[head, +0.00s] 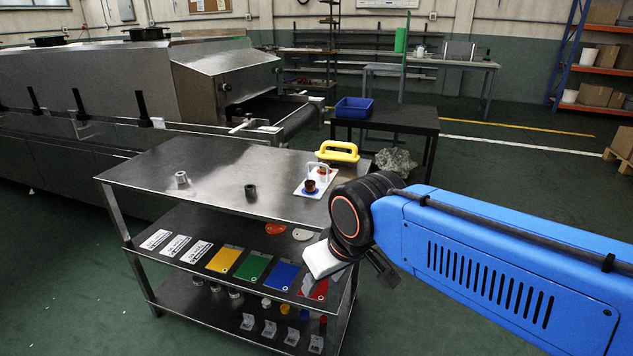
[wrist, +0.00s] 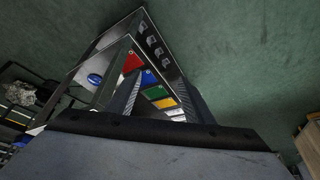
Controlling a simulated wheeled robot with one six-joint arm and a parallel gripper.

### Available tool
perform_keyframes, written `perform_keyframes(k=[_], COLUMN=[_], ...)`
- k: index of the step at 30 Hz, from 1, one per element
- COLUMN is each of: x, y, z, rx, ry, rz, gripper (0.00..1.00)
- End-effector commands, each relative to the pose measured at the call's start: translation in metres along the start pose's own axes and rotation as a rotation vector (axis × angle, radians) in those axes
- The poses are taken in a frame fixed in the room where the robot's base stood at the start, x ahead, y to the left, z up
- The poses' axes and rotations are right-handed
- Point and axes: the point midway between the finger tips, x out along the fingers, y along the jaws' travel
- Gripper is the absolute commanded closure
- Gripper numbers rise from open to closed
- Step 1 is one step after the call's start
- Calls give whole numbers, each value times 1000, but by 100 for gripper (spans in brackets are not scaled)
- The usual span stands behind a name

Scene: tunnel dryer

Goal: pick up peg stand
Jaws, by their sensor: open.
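A white plate (head: 306,188) lies near the right end of the steel table top in the head view, with a dark brown cylinder on a blue ring and a red piece on it. It looks like the peg stand. A yellow handle (head: 338,151) shows just behind it; I cannot tell if they are joined. My gripper (head: 384,268) is off the table's right end, below and right of the plate, and apart from it. In the wrist view, my gripper (wrist: 160,88) has its two dark fingers spread with nothing held between them; the coloured shelf plates show beyond.
The steel table (head: 215,190) also carries a silver cylinder (head: 181,177) and a dark cylinder (head: 250,190). Its middle shelf holds flat plates, including a green one (head: 253,268). Behind stands a dark table with a blue bin (head: 354,108). Floor right of the table is open.

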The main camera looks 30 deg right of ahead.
Motion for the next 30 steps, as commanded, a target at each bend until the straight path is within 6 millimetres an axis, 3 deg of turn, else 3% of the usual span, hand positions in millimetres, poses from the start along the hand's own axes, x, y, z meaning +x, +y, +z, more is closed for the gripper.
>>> perform_keyframes(k=[14, 15, 19, 23, 30], x=[0, 0, -2, -13, -40], y=[0, 0, 1, 8, 35], z=[0, 0, -6, -32, -115], rx=[0, 0, 12, 64, 246], ry=[0, 0, -2, -12, -33], rz=[0, 0, 4, 24, 96], gripper=[53, 50, 19, 18, 18])
